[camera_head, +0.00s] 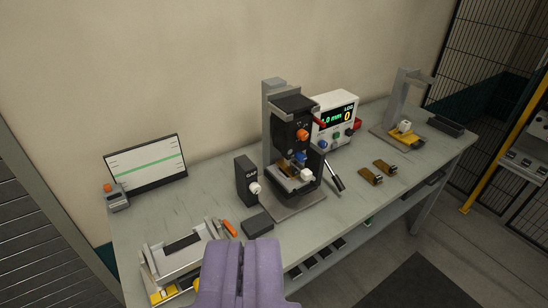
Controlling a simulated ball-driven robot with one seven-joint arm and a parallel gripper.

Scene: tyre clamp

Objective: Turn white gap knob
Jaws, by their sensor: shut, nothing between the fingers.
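The white gap knob (255,188) sticks out from the front of a dark upright box (246,179) marked GAP. The box stands on the bench just left of the black and grey press (292,150). My purple gripper (244,246) is at the bottom middle of the view, in front of the bench and well apart from the knob. Its two fingers lie together with nothing between them. It hides part of the bench's front edge.
A dark block (257,224) lies below the knob. A grey tray fixture (180,252) and an orange-handled tool (230,228) are to the left. A lever (335,178) juts out right of the press. A display box (335,120) stands behind. The bench (225,188) is partly clear.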

